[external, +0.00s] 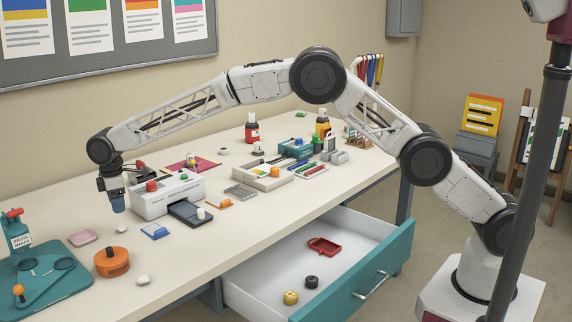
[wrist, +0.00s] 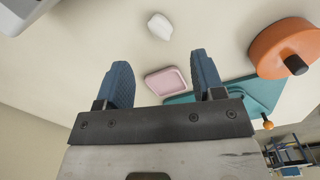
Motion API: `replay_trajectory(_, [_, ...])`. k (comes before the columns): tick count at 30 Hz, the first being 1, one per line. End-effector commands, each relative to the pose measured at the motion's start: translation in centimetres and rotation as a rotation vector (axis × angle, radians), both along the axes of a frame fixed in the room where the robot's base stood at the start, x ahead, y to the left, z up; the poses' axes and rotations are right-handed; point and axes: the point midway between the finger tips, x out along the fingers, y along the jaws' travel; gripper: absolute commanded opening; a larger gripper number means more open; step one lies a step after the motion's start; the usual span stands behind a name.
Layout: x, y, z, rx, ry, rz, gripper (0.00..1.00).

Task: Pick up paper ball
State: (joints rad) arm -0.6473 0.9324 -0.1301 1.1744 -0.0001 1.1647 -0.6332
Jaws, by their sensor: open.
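A small white crumpled lump (external: 121,228), which looks like the paper ball, lies on the table between the pink tray and the white machine. It also shows at the top of the wrist view (wrist: 160,26). A second whitish lump (external: 143,281) lies near the table's front edge; I cannot tell for sure which of the two is paper. My gripper (external: 117,204) points down and hangs above the table, just above the first lump in the external view. In the wrist view its blue fingers (wrist: 160,68) are apart with nothing held, and the lump is beyond their tips.
A pink tray (external: 83,237), an orange drum (external: 111,262) and a teal badge maker (external: 45,285) stand close by on the left. A white laminator (external: 152,204) stands to the right, with a blue item (external: 155,231) before it. The drawer (external: 250,287) is open.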

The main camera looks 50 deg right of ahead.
Motion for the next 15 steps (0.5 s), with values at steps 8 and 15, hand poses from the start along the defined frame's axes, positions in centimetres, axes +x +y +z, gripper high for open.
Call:
replay_trajectory(8, [0.01,0.17,-0.14,0.0,0.0,0.002,0.62])
replay_trajectory(15, [0.0,0.16,-0.86,-0.001,0.001,0.002,0.62])
